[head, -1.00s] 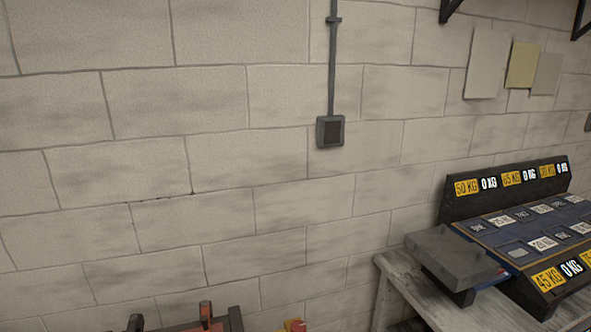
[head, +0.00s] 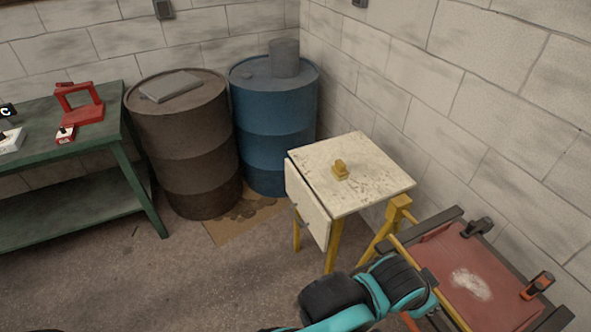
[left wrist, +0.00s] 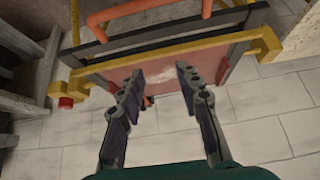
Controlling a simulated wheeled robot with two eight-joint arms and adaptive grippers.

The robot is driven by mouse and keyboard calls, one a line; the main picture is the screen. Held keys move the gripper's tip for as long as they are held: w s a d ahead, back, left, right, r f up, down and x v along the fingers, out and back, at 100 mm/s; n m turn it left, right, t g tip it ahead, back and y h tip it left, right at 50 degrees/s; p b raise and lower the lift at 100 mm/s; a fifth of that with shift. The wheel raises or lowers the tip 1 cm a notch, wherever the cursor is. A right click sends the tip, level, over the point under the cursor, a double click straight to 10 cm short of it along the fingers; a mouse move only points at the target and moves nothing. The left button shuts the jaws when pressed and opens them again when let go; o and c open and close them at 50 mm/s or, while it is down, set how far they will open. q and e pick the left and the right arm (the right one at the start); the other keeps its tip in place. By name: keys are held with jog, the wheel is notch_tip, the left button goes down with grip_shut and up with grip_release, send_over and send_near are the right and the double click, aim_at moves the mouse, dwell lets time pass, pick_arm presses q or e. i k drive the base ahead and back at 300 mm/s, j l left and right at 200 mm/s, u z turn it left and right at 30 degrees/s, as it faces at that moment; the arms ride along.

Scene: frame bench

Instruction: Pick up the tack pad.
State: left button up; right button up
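No thing in view is clearly marked as the tack pad. My right gripper is not in view.
The white-topped stand (head: 380,187) has yellow legs and a hanging flap. A red-topped cart (head: 445,257) stands beside it, by the wall. A brown drum (head: 185,140) and a blue drum (head: 260,120) stand behind. A green bench (head: 100,158) is left. Floor in front is clear.

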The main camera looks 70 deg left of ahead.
aim_at(339, 171)
jog(key=u, duration=1.85)
